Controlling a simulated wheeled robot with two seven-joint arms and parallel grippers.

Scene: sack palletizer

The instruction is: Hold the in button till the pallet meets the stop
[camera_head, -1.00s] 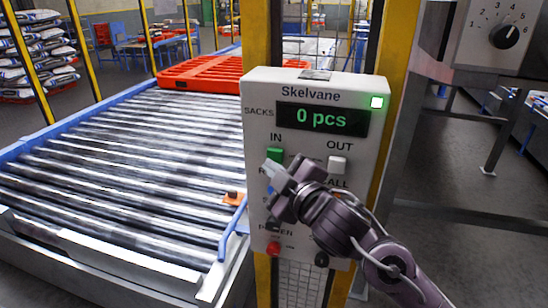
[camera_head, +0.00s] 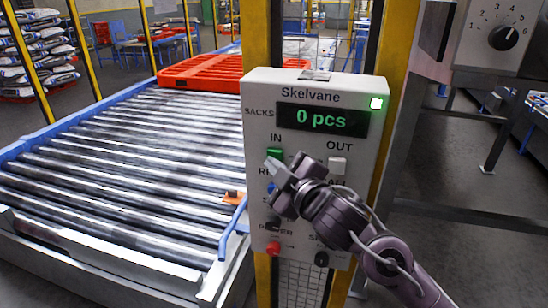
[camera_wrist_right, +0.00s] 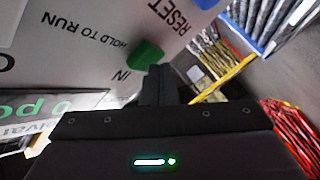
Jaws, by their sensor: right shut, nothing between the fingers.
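The green IN button (camera_head: 274,154) is on the front of the white Skelvane control panel (camera_head: 350,88). My right gripper (camera_head: 272,166) is shut and empty, with its tips at the lower edge of that button. In the right wrist view the green button (camera_wrist_right: 146,54) shows just beyond the shut fingers (camera_wrist_right: 158,84); whether they touch or press it, I cannot tell. The orange-red pallet (camera_head: 205,70) lies at the far end of the roller conveyor (camera_head: 130,140). A small orange block (camera_head: 234,197), possibly the stop, sits at the near right of the rollers. My left gripper is not in view.
The display (camera_head: 322,119) reads 0 pcs and a green lamp (camera_head: 376,103) is lit. A white OUT button (camera_head: 337,164) is right of IN. A blue bar (camera_head: 232,228) stands beside the panel's left side. Yellow posts (camera_head: 398,60) flank the panel. Stacked sacks are at far left.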

